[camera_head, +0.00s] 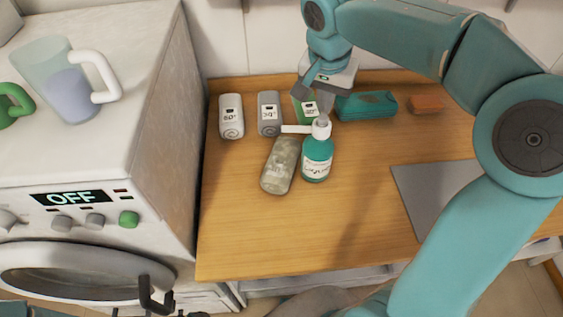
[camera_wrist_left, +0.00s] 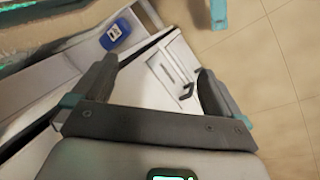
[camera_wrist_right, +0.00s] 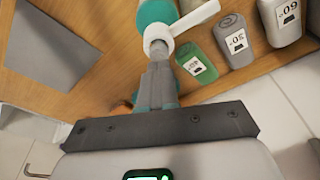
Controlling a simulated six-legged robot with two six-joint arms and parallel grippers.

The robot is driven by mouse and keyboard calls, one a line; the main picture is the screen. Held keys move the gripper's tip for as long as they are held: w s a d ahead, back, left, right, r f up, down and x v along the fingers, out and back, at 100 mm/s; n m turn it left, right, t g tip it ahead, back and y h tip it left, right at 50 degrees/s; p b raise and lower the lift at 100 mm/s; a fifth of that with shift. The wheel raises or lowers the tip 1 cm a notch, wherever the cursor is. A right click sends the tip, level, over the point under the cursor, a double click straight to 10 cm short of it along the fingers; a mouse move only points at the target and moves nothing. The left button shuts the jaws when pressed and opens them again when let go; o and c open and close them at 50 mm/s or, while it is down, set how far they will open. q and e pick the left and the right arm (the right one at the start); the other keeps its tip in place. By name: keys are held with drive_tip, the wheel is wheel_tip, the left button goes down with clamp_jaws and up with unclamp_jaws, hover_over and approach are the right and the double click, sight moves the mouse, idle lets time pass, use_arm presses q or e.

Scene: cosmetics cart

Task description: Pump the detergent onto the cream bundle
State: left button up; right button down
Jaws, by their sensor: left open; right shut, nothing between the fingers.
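The detergent is a teal pump bottle (camera_head: 317,162) with a white pump head, standing upright on the wooden counter. Its nozzle (camera_head: 296,129) points left, above the far end of the cream bundle (camera_head: 280,165), a pale mottled roll lying just left of the bottle. My right gripper (camera_head: 324,106) is shut and empty, pointing down directly over the pump head. In the right wrist view its fingertips (camera_wrist_right: 158,52) meet the white pump head (camera_wrist_right: 158,38); whether they press it is unclear. My left gripper (camera_wrist_left: 155,88) is open and empty, away from the counter, above a white cabinet front and floor.
White (camera_head: 231,116), grey (camera_head: 269,113) and green (camera_head: 305,110) tagged bundles stand behind. A teal bundle (camera_head: 367,105) and an orange block (camera_head: 427,104) lie right of them. A grey mat (camera_head: 435,190) is at right. A washing machine (camera_head: 90,150) showing OFF holds a jug (camera_head: 68,84).

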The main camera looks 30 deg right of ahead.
drive_tip(key=shift+f, duration=0.1)
drive_tip(key=shift+f+b, duration=1.25)
drive_tip(key=shift+f, duration=0.1)
drive_tip(key=shift+r, duration=0.1)
drive_tip(key=shift+r+p, duration=1.3)
drive_tip(key=shift+r, duration=0.05)
drive_tip(key=shift+f, duration=0.1)
drive_tip(key=shift+f+b, duration=1.15)
drive_tip(key=shift+f, duration=0.1)
drive_tip(key=shift+r, duration=0.1)
drive_tip(key=shift+r+p, duration=1.15)
drive_tip(key=shift+r, duration=0.1)
